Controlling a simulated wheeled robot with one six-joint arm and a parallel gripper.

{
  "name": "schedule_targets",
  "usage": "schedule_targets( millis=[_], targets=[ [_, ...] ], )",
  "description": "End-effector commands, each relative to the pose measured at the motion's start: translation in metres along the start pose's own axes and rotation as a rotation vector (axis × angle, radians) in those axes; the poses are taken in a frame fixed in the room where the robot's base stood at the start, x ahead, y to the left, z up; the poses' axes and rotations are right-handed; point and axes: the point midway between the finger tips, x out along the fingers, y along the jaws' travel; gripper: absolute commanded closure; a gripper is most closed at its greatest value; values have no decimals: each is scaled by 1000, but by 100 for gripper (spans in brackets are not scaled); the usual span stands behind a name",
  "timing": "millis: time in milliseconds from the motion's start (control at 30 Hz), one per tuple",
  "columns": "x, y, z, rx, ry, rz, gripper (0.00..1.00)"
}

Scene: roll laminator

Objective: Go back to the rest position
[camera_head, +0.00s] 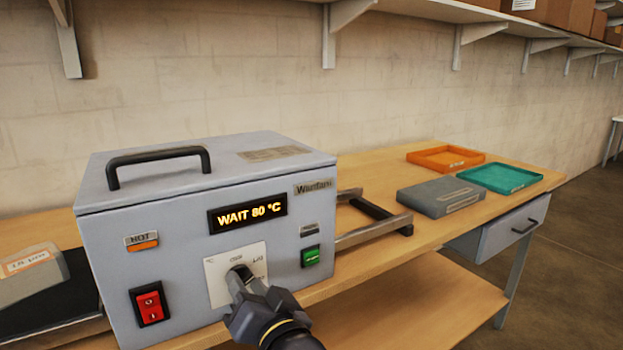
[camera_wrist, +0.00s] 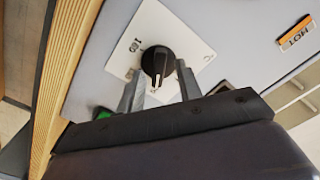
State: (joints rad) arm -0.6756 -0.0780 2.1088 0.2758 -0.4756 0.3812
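The laminator (camera_head: 150,232) is a grey box on the workbench, with a lit display (camera_head: 248,211) reading "WAIT 80 °C". My gripper (camera_head: 240,276) is at the dial on its front panel and hides much of it in the head view. In the wrist view the black dial knob (camera_wrist: 157,60) stands on a white plate, its white mark toward my gripper. The two fingers of my gripper (camera_wrist: 158,74) are apart, one on each side of the knob, with a narrow gap seeming to show on both sides. Nothing is lifted.
A red rocker switch (camera_head: 150,304) and a green button (camera_head: 311,256) flank the dial. A black carrying handle (camera_head: 158,160) rises from the lid. The workbench (camera_head: 385,163) holds a grey box (camera_head: 440,196), an orange tray (camera_head: 474,154) and a teal tray (camera_head: 536,177) at right. A shelf runs above.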

Motion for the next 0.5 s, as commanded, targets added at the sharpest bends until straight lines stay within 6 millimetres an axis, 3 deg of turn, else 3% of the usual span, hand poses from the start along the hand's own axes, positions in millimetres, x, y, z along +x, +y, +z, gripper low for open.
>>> schedule_targets(
  millis=[500],
  targets=[
    [0,-3,-2,-357,-3,1,66]
  ],
)
